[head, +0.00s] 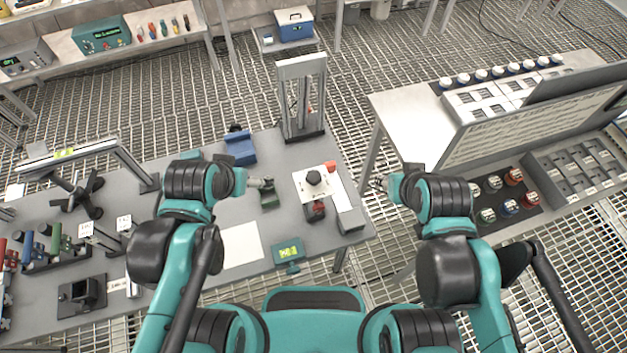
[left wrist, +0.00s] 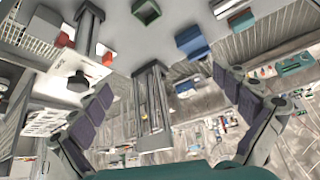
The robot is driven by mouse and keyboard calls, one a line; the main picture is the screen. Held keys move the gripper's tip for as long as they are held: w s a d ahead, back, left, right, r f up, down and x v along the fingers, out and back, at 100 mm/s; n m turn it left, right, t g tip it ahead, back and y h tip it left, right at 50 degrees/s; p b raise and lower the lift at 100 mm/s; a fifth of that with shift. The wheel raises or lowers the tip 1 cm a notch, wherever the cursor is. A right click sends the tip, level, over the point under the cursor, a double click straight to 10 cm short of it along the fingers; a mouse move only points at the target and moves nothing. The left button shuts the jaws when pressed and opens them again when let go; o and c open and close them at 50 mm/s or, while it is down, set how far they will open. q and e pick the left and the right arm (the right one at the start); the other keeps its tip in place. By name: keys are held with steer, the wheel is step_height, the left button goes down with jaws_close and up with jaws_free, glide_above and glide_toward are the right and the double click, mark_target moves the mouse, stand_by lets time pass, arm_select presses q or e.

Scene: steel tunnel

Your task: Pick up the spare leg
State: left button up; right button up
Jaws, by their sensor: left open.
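I cannot tell for certain which item is the spare leg. My left gripper (head: 262,184) is over the grey bench, close to a small dark green block (head: 270,199); contact cannot be judged. In the left wrist view my left gripper (left wrist: 163,84) has its fingers spread wide with nothing between them. A green hollow piece (left wrist: 147,11) is at the top of that view, beyond the fingers. My right gripper (head: 380,183) is past the bench's right edge, too small to read its jaws. A black spider-legged piece (head: 82,192) lies on the bench at left.
A tall metal frame (head: 302,95) stands at the bench's back right. A white plate with a black knob (head: 313,181), a blue block (head: 240,147), and a green display (head: 289,252) are nearby. Red, blue and green cylinders (head: 40,242) stand at left. A panel console (head: 530,130) is right.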

arm_select(q)
steer(key=w+d+r+m+g+p, duration=0.1)
steer(key=d+r+m, duration=0.2)
steer(key=d, duration=0.1)
steer(key=m+g, duration=0.5)
steer(key=m, duration=0.5)
glide_above(314, 188)
steer(key=w, duration=0.1)
steer(key=f, duration=0.7)
steer(key=shift+w+d, duration=0.15)
steer(key=shift+d, duration=0.25)
steer(key=shift+d+f, duration=0.2)
steer(key=shift+f, duration=0.15)
steer(key=f+b, duration=0.1)
steer(key=f, duration=0.2)
steer(key=a+f+b, duration=0.1)
steer(key=f, duration=0.2)
steer(key=shift+w+a+f, duration=0.1)
steer(key=shift+a+f, duration=0.05)
steer(key=shift+f, duration=0.1)
steer(key=shift+f+b, duration=0.4)
steer(key=shift+f, duration=0.15)
steer(key=shift+s, duration=0.2)
steer(key=c, duration=1.9)
arm_select(e)
steer(key=shift+s, duration=0.4)
arm_select(q)
steer(key=shift+c, duration=0.2)
